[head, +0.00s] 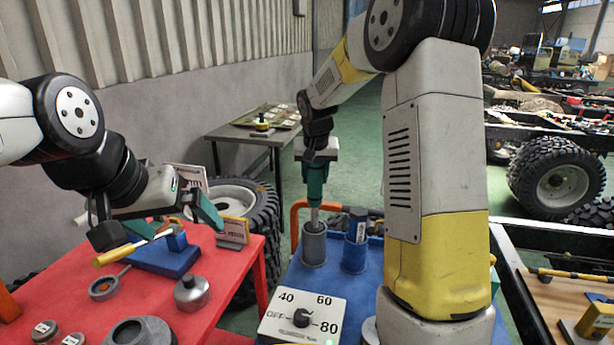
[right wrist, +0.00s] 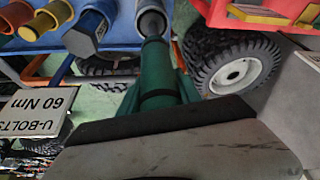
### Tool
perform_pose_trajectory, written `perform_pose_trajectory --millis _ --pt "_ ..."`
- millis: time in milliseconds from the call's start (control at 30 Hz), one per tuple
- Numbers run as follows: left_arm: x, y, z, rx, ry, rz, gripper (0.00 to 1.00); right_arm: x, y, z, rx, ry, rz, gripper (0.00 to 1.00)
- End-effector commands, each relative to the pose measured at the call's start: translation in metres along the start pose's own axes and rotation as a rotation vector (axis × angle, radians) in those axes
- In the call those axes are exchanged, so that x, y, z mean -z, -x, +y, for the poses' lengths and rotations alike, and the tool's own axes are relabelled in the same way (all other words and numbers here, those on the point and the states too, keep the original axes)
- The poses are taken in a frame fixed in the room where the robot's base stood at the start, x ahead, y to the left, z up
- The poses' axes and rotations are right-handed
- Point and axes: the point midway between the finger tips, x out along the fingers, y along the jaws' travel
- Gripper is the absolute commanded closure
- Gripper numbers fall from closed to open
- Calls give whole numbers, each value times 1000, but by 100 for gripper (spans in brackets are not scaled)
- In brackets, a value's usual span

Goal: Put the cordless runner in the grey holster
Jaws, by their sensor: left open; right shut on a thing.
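The cordless runner (right wrist: 158,75) has a green body and a grey nose in the right wrist view. My right gripper (head: 315,190) is shut on it and holds it nose down over the blue cart. The runner's nose is at the holster's mouth, seemingly partly inside; the depth is hidden.
A blue holster (head: 355,254) holding a blue tool stands just right of the grey one. A dial panel (head: 302,318) lies in front on the cart. The red table (head: 225,280) carries a lidded pot (head: 192,293) and rings. A tyre (head: 262,215) stands behind.

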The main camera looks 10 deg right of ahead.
Motion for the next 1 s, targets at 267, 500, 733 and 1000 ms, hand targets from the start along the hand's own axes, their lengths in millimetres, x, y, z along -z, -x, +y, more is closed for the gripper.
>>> perform_pose_trajectory --millis 267,500,733,1000 --pt "0 0 0 0 0 0 0 1 0 0 1 0 4 100" --pt "0 0 0 0 0 0 0 -1 -2 0 0 0 0 38" --pt "0 0 0 0 0 0 0 -1 -2 0 0 0 0 38" --pt "0 0 0 0 0 0 0 1 28 -1 2 1 6 38"
